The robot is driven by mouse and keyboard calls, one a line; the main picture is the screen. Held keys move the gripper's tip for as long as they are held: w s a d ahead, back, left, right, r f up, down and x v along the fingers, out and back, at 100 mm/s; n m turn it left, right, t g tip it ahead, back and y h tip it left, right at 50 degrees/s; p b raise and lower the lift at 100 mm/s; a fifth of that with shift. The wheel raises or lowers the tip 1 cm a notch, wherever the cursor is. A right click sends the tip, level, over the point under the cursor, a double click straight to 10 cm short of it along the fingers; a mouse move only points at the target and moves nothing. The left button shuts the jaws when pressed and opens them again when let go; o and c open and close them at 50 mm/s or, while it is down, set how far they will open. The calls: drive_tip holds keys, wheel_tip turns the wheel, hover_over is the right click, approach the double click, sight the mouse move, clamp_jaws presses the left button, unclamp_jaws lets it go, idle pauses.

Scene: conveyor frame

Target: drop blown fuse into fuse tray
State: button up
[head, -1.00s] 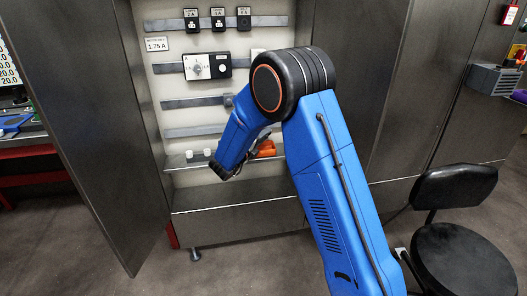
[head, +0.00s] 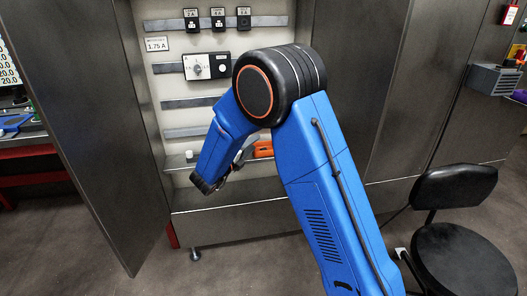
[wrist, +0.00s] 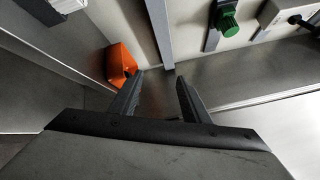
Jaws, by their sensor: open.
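In the head view the gripper is mostly hidden behind my blue forearm. I cannot make out a blown fuse in either view. A small white piece (head: 192,154) stands on the ledge left of the arm; I cannot tell what it is.
The open cabinet has metal rails, with a white-faced dial unit (head: 199,66) and several black modules above. A green knob (wrist: 229,22) shows beyond the fingers. An open cabinet door (head: 85,130) stands left; a black chair (head: 455,225) stands right.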

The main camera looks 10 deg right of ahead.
drive_tip(key=v, duration=0.8)
drive_tip(key=shift+s+a, duration=0.2)
drive_tip(key=w+d+r+n+t+y, duration=0.1)
drive_tip(key=w+r+n+y, duration=0.1)
drive_tip(key=r+n+y, duration=0.25)
drive_tip(key=w+d+r+n+t+y, duration=0.1)
drive_tip(key=w+d+r+n+y, duration=0.1)
drive_tip(key=r+n+y, duration=0.25)
drive_tip(key=s+d+r+n+g+y, duration=0.1)
drive_tip(key=s+d+r+n+y, duration=0.1)
drive_tip(key=s+r+n+y, duration=0.55)
drive_tip(key=s+d+f+n+g+h, duration=0.1)
drive_tip(key=s+d+f+n+g, duration=0.2)
drive_tip(key=s, duration=1)
drive_tip(key=s+d+f+n+g+h, duration=0.1)
drive_tip(key=s+d+f+n+g, duration=0.2)
drive_tip(key=s+d+n, duration=0.4)
drive_tip(key=s+d+f+n+g+h, duration=0.1)
drive_tip(key=s+d+f+n+g, duration=0.2)
drive_tip(key=s, duration=1.6)
drive_tip(key=d+n, duration=0.2)
drive_tip(key=d, duration=0.1)
drive_tip(key=shift+f+h, duration=0.35)
